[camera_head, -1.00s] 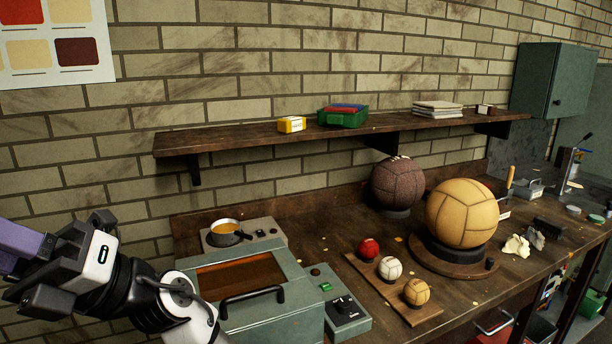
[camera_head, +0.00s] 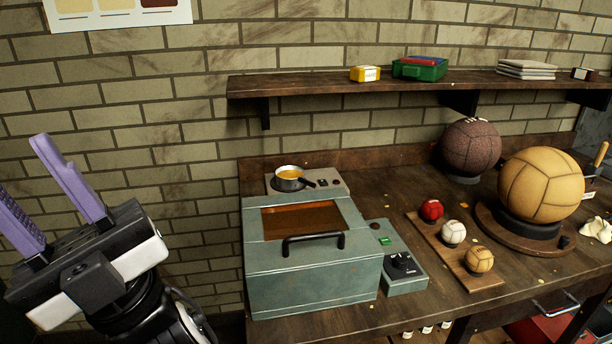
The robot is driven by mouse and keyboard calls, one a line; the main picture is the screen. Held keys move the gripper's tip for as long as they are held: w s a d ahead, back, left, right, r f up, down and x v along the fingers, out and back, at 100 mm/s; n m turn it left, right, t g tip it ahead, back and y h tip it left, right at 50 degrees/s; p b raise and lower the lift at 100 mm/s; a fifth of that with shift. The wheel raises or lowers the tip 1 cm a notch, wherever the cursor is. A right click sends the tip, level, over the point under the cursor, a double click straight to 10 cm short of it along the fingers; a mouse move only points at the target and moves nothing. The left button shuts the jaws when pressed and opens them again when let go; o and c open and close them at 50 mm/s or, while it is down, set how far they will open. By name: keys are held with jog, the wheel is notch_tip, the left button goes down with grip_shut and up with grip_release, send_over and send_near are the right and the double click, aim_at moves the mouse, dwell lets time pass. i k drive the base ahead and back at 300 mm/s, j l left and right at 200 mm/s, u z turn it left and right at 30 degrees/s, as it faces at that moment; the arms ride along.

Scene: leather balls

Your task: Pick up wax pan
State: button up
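The wax pan (camera_head: 289,179) is a small dark pan with yellow-orange wax in it and a short dark handle pointing right. It sits on a grey hot plate (camera_head: 330,183) at the back left of the workbench, behind a green-grey box with a window. My gripper (camera_head: 42,168) is at the far left of the picture, in front of the brick wall. Its two purple fingers point up and stand apart, with nothing between them. It is well to the left of the pan and not touching it.
The green-grey box (camera_head: 310,275) with a black handle stands in front of the pan. A wooden shelf (camera_head: 400,83) runs above and to the right. Small balls on a board (camera_head: 478,285) and two large balls, yellow (camera_head: 541,180) and brown (camera_head: 470,147), stand farther right.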

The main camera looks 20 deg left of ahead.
aim_at(289, 177)
jog(key=j+z, duration=0.25)
jog(key=j, duration=0.45)
jog(key=j+z, duration=0.25)
jog(key=j, duration=0.4)
jog(key=i, duration=0.45)
